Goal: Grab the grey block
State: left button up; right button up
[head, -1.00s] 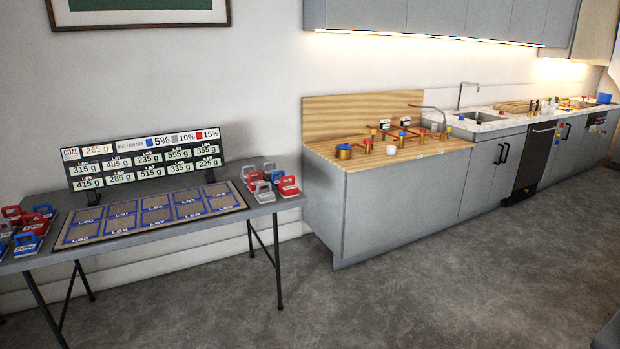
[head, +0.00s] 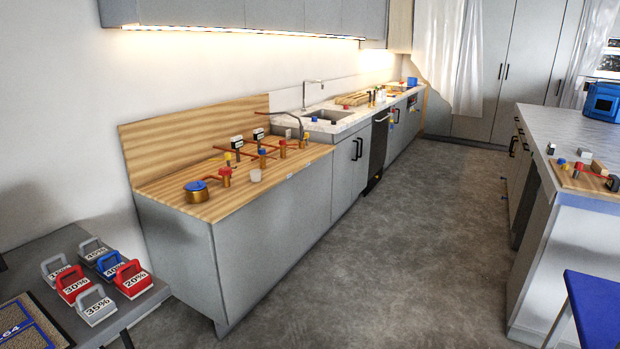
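Neither of my grippers is in the head view. Several blocks with handles stand on the table at the lower left. Three are grey: one marked 35% (head: 95,306) at the front, one (head: 54,268) behind it on the left, and one marked 45% (head: 93,250) at the back. Two red blocks, marked 30% (head: 73,286) and 20% (head: 132,280), and a blue block (head: 110,266) stand among them. A small greyish piece (head: 550,149) also shows on the island at the right. I cannot tell which grey item the task means.
A wooden counter (head: 230,203) with copper pipes and valves runs along the wall to a sink (head: 327,117). The island (head: 555,115) stands at the right, with a board of small pieces and a blue stool (head: 598,305). Clear grey floor (head: 400,230) lies between.

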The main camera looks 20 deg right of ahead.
aim_at(583, 152)
jog(key=i+l+z, duration=0.4)
jog(key=i+z, duration=0.8)
jog(key=i+j+z, duration=0.1)
jog(key=i+z, duration=0.3)
jog(key=i, duration=4)
jog(key=i+u, duration=0.2)
jog(key=i, duration=0.45)
jog(key=i+l+u, duration=0.2)
jog(key=i, duration=0.45)
jog(key=i+l+u, duration=0.2)
jog(key=i, duration=0.5)
jog(key=i+j+z, duration=0.1)
jog(key=i+z, duration=0.3)
jog(key=i+j+z, duration=0.15)
jog(key=z, duration=0.2)
jog(key=i+j+z, duration=0.25)
jog(key=z, duration=0.15)
jog(key=i+z, duration=0.1)
jog(key=z, duration=2.1)
